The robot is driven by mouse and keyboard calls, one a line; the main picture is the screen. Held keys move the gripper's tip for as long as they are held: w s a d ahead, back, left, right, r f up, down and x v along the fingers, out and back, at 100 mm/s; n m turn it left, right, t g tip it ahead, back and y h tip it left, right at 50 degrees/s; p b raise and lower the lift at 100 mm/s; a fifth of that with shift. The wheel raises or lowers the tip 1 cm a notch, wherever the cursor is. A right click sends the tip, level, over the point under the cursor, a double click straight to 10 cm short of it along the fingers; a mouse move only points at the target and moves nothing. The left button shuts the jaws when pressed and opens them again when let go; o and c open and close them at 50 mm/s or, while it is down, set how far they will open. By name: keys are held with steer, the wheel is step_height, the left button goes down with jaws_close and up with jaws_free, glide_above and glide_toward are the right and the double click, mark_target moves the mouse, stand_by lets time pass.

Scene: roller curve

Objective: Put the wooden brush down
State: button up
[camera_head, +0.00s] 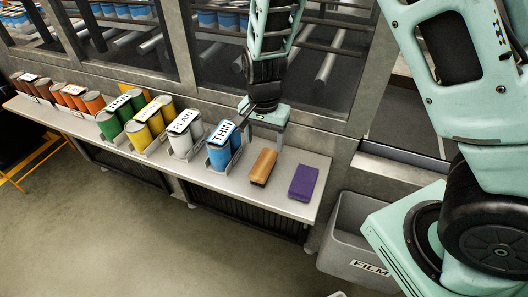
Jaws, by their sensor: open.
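The wooden brush (262,166) is a brown block lying on the grey shelf (299,208), between the blue cans and a purple block. My gripper (262,138) is above the shelf, just behind and above the brush. Its jaws are open, and the brush appears apart from them. The fingertips are small in this view and partly hard to make out.
A purple block (303,182) lies right of the brush. A grey FILM bin (357,240) stands below right.

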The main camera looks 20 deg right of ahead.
steer(key=s+a+r+n+y, duration=0.1)
steer(key=s+a+r+n, duration=0.65)
steer(key=s+r, duration=0.35)
steer(key=s+d+r+n, duration=0.1)
steer(key=s+r+n, duration=0.2)
steer(key=s+n, duration=0.6)
steer(key=s, duration=0.3)
steer(key=shift+r, duration=0.25)
steer(key=shift+s, duration=0.1)
